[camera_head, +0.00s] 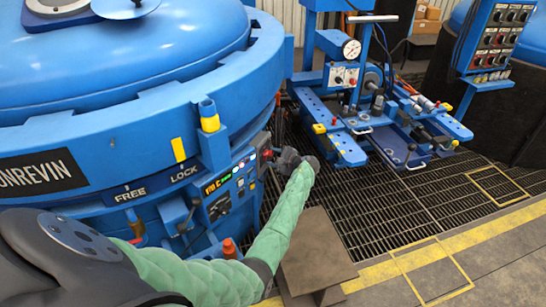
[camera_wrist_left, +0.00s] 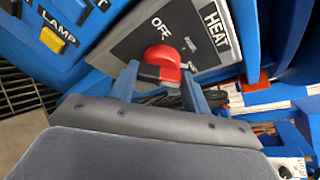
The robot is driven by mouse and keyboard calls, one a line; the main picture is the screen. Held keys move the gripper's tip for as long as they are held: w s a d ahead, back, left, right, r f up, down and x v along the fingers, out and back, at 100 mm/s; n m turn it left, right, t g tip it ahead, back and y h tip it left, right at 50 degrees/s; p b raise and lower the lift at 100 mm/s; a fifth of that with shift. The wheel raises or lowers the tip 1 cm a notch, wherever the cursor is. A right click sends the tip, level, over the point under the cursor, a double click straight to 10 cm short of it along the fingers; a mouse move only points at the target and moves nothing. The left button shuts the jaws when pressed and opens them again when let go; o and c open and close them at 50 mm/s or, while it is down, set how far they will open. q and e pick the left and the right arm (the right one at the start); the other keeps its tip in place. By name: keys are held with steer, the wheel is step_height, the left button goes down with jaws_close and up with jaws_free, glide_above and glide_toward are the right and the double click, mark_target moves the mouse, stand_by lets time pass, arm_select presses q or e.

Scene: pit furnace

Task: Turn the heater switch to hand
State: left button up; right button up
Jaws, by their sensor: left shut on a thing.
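The heater switch is a red knob (camera_wrist_left: 163,58) on a grey plate (camera_wrist_left: 205,38) lettered HEAT and OFF in the left wrist view. Another word beside the knob is partly hidden and I cannot read it. My left gripper (camera_wrist_left: 159,76) has one finger on each side of the knob and is shut on it. In the head view my left gripper (camera_head: 275,160) is at the right end of the furnace's control panel (camera_head: 222,192), where it hides most of the switch. My right gripper is in neither view.
A yellow LAMP button (camera_wrist_left: 52,40) is left of the switch plate. The big blue furnace (camera_head: 150,75) fills the left of the head view. A blue wheeled machine (camera_head: 375,120) stands on the floor grating beyond my arm. A brown plate (camera_head: 315,255) lies beside my forearm.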

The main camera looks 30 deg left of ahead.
arm_select(q)
steer(key=o, duration=1)
steer(key=shift+c, duration=0.2)
steer(key=w+b+v, duration=0.1)
steer(key=v, duration=0.6)
steer(key=shift+s+d, duration=0.4)
steer(key=shift+s, duration=0.1)
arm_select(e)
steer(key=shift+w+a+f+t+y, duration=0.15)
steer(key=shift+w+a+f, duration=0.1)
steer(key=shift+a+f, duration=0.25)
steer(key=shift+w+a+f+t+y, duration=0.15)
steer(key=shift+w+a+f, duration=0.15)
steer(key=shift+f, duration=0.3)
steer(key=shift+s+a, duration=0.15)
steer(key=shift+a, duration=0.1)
